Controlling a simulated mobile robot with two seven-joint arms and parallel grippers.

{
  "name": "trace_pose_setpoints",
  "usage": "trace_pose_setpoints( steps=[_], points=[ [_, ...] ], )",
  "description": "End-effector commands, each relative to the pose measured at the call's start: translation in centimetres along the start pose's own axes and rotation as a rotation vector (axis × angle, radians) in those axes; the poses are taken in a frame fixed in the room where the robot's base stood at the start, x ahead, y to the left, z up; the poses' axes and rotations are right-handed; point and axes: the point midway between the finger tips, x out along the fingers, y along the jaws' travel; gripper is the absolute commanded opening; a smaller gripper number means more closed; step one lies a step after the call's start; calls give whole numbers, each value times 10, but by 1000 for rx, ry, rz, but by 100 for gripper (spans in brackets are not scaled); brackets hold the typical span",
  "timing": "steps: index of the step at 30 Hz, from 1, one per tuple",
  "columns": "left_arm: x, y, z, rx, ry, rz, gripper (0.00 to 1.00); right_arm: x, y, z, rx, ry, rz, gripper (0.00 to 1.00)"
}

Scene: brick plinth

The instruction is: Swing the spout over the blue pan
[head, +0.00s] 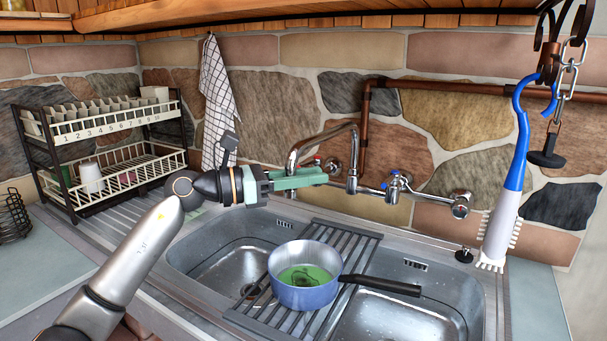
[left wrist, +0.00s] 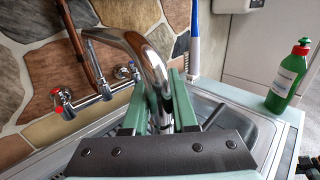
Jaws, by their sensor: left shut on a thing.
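The chrome spout (head: 322,134) arches from the wall tap out over the back of the sink. My left gripper (head: 316,175), with green fingers, is shut on the spout near its hanging end. In the left wrist view the spout (left wrist: 147,58) passes down between the two fingers of the left gripper (left wrist: 160,100). The blue pan (head: 305,296), holding green contents, stands on the dark slatted rack across the sink, its black handle pointing right. In the head view the spout's end shows above and behind the pan, slightly left of its middle. My right gripper is not seen.
The slatted rack (head: 356,238) bridges the two sink basins (head: 195,255). A tap handle (head: 394,188) and copper pipe (head: 367,120) are behind. A blue-white brush (head: 507,205) hangs at right, a dish rack (head: 110,194) stands left. A green bottle (left wrist: 287,78) stands on the counter.

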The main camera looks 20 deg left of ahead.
Motion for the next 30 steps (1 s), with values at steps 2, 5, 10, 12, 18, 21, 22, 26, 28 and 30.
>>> trace_pose_setpoints(
  steps=[2, 5, 10, 12, 18, 21, 22, 26, 28, 30],
  points=[
    [0, 2, 3, 4, -9, 8, 0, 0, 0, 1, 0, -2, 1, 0],
    [0, 2, 4, 4, -9, 9, 0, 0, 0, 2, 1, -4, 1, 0],
    [0, 3, 4, 4, -9, 8, 36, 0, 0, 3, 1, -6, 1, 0],
    [0, 2, 3, 3, -8, 7, 44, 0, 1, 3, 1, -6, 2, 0],
    [0, 2, 2, 2, -6, 5, 56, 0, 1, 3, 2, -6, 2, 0],
    [0, 1, 2, 1, -5, 4, 56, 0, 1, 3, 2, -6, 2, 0],
    [0, 1, 2, 1, -5, 4, 56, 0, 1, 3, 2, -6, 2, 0],
    [-7, 2, 1, 1, -5, 5, 56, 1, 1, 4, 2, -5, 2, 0],
    [-17, 2, 0, 3, -4, 7, 56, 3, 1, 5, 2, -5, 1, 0],
    [-30, 2, -1, 4, -2, 8, 56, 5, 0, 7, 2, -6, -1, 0]
  ],
)
